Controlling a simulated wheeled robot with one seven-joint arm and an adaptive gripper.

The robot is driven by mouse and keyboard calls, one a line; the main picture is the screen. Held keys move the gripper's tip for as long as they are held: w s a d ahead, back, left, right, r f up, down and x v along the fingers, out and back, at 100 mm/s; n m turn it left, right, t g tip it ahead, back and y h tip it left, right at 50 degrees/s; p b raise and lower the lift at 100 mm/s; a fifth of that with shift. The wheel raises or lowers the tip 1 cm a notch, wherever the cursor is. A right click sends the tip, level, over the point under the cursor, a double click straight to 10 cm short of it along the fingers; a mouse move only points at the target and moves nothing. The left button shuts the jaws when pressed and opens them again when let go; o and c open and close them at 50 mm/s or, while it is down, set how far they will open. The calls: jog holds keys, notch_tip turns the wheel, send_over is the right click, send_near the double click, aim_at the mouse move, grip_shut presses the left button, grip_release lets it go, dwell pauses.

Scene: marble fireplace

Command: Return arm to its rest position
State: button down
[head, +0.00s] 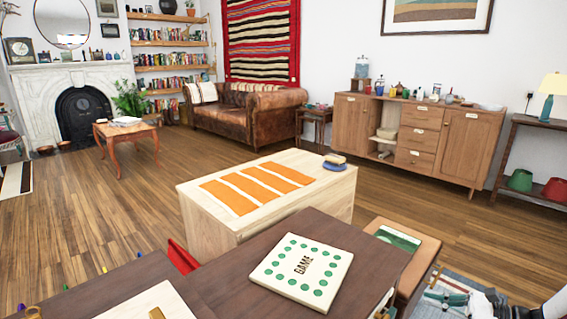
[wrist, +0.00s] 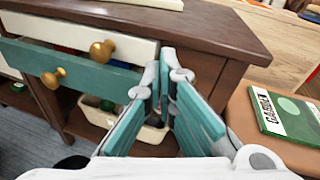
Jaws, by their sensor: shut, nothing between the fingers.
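My gripper (wrist: 166,68) is in the middle of the wrist view, with teal pads and white links. Its fingers are drawn together at the tips with nothing between them. It points toward the front of a dark wood desk (wrist: 225,30), in front of its drawers and a cream bin below. In the head view, teal and white parts of my gripper (head: 443,297) show at the lower right, beside a brown stool. The rest of my arm is mostly cut off by the frame's edge.
The desk has a white drawer (wrist: 75,33) and a teal drawer (wrist: 85,72) with brass knobs. The cream bin (wrist: 150,134) holds small items. A green game box (wrist: 290,118) lies on the stool (wrist: 245,105). A game board (head: 302,272) lies on the desk. Open wooden floor (head: 90,215) lies left.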

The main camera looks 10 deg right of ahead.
jog(key=s+a+r+n+g+h, duration=0.1)
jog(key=s+a+r+n+g, duration=0.25)
jog(key=a+r, duration=0.35)
jog(key=s+a+r+n+g+h, duration=0.2)
jog(key=a+r+n+g, duration=0.25)
jog(key=a+r, duration=0.25)
jog(key=s+a+r+n+g+h, duration=0.1)
jog(key=s+a+r+n+g, duration=0.2)
jog(key=a+r+n, duration=0.35)
jog(key=s+a+r+n+g+h, duration=0.1)
jog(key=s+a+r+n+h, duration=0.4)
jog(key=s, duration=0.7)
jog(key=s+n+t+h, duration=0.2)
jog(key=s+n+h, duration=0.2)
jog(key=s, duration=0.8)
notch_tip(320, 180, up, 31)
jog(key=t+p, duration=0.4)
jog(key=p, duration=2.4)
jog(key=shift+d, duration=0.45)
